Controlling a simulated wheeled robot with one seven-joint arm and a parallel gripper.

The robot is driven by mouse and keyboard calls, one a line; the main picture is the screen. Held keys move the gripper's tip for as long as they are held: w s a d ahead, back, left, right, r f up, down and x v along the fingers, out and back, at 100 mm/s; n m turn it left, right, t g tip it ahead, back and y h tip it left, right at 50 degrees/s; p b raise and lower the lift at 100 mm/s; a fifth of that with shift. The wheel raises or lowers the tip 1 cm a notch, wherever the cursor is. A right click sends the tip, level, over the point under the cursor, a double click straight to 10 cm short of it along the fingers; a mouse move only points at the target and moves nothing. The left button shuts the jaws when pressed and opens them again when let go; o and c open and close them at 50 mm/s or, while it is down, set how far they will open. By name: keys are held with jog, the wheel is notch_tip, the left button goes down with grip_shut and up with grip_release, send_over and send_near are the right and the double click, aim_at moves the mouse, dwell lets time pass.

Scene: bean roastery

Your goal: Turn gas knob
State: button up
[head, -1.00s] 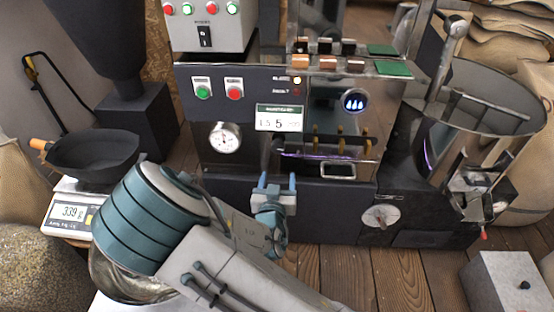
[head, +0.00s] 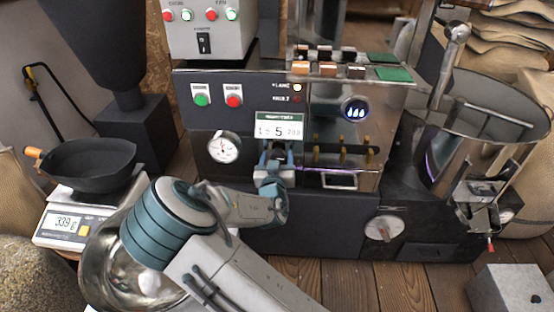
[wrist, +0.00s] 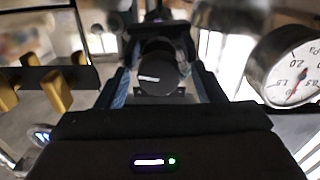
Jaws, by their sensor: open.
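A black knob (wrist: 160,77) with a white pointer mark shows in the wrist view, on the roaster's front between my two blue fingers. My gripper (head: 276,158) is open, with a finger on each side of the knob; whether either finger touches it I cannot tell. In the head view my gripper is just below the small display and right of the pressure gauge, and it hides most of the knob.
The pressure gauge (head: 223,147) is close left of my gripper; the wrist view shows it at right. The display (head: 279,125) is just above. Several brass levers (head: 342,153) stand to the right. A pan (head: 88,165) sits on a scale at far left.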

jog(key=shift+w, duration=0.3)
jog(key=c, duration=1)
jog(key=shift+o, duration=0.2)
jog(key=shift+n, duration=0.3)
jog(key=n+p, duration=0.1)
jog(key=n, duration=0.3)
jog(key=shift+a+f+n+p, duration=0.1)
jog(key=shift+n+p, duration=0.7)
jog(key=shift+n, duration=1.8)
